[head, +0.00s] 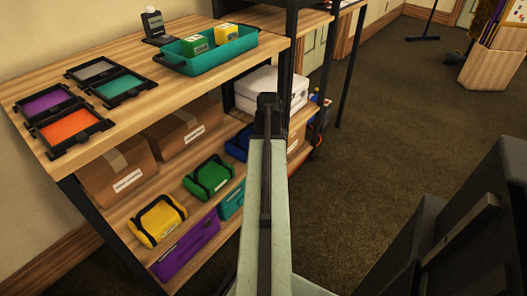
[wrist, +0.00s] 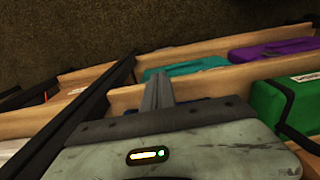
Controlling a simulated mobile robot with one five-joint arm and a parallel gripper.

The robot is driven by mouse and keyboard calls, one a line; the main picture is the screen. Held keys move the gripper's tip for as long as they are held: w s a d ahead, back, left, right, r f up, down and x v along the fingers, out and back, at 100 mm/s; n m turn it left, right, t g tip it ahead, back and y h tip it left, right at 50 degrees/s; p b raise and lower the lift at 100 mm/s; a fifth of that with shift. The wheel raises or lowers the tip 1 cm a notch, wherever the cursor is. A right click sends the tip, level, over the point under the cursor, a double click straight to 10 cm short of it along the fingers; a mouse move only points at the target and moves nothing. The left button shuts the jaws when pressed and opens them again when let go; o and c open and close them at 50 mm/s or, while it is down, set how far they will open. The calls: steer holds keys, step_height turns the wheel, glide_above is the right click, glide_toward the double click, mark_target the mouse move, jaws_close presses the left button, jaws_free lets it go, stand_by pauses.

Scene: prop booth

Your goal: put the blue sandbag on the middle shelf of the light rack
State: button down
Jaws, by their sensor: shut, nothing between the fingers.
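The blue sandbag (head: 236,147) sits on the middle shelf (head: 145,203) of the light wooden rack, right of the green sandbag (head: 208,177). My gripper (head: 267,102) is shut and empty, in front of the rack just right of the blue sandbag. In the wrist view its fingers (wrist: 158,95) are together, with the green sandbag (wrist: 285,108) to their right.
A yellow sandbag (head: 157,219) and cardboard boxes (head: 115,172) share the middle shelf. Purple (head: 187,250) and teal cases lie below. A teal tray (head: 208,60) stands on top. A black post (head: 288,70) rises behind my gripper.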

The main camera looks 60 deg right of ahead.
step_height(320, 180, up, 10)
steer(key=p, duration=1)
steer(key=shift+s, duration=0.3)
